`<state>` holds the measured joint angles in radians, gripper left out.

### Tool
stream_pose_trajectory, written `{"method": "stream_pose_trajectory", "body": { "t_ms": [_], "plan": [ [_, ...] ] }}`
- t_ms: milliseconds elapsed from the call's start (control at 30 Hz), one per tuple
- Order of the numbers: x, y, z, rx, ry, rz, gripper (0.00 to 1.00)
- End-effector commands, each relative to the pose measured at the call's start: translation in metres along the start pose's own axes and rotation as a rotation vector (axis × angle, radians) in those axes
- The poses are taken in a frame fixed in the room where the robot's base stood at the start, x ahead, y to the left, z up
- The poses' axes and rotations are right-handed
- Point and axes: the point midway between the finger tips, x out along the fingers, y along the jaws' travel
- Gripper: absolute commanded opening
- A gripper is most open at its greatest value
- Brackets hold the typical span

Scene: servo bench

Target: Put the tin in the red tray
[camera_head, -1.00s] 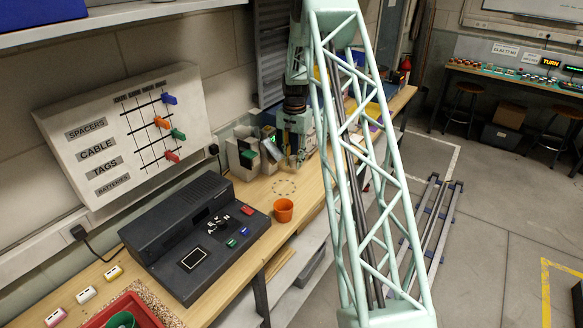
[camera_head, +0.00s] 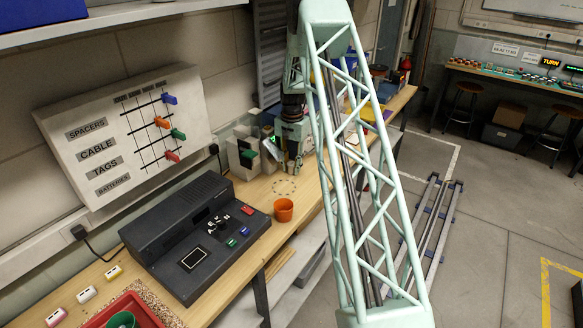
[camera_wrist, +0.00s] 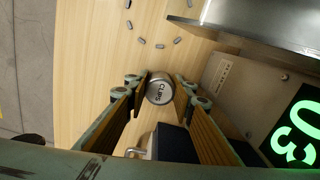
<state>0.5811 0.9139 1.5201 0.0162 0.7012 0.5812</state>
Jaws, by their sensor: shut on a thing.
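The tin (camera_wrist: 160,90) is a small round metal can with "CLIPS" on its pale lid. In the wrist view it sits between the two fingers of my gripper (camera_wrist: 161,87), which is shut on it. I cannot tell whether it touches the bench below. In the head view my gripper (camera_head: 296,160) is at the far part of the wooden bench, beside the grey units; the tin cannot be made out there. The red tray (camera_head: 102,313) is at the bottom left of the head view, partly cut off, with a green cup (camera_head: 121,321) in it.
A black console (camera_head: 195,240) and an orange cup (camera_head: 283,210) stand on the bench between my gripper and the tray. Small labelled blocks (camera_head: 86,294) lie near the tray. A unit with a green display (camera_wrist: 295,130) is close on the right in the wrist view.

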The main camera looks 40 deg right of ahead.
Motion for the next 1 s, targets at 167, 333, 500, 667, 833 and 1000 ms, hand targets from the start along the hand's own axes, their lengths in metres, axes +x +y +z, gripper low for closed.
{"method": "stream_pose_trajectory", "body": {
  "t_ms": [167, 333, 500, 667, 833, 1000],
  "plan": [
    [-0.0004, 0.0000, -0.0003, 0.000, 0.001, 0.000, 0.12],
    [0.0010, 0.0000, -0.0003, 0.000, 0.001, 0.000, 0.12],
    [0.0029, 0.0000, -0.0003, 0.000, 0.001, 0.000, 0.26],
    [0.0027, 0.0000, -0.0003, 0.000, 0.001, 0.000, 0.36],
    [0.0026, 0.0000, -0.0003, 0.000, 0.001, 0.000, 0.36],
    [0.0015, 0.0000, -0.0003, 0.000, 0.001, 0.000, 0.36]
  ]
}}
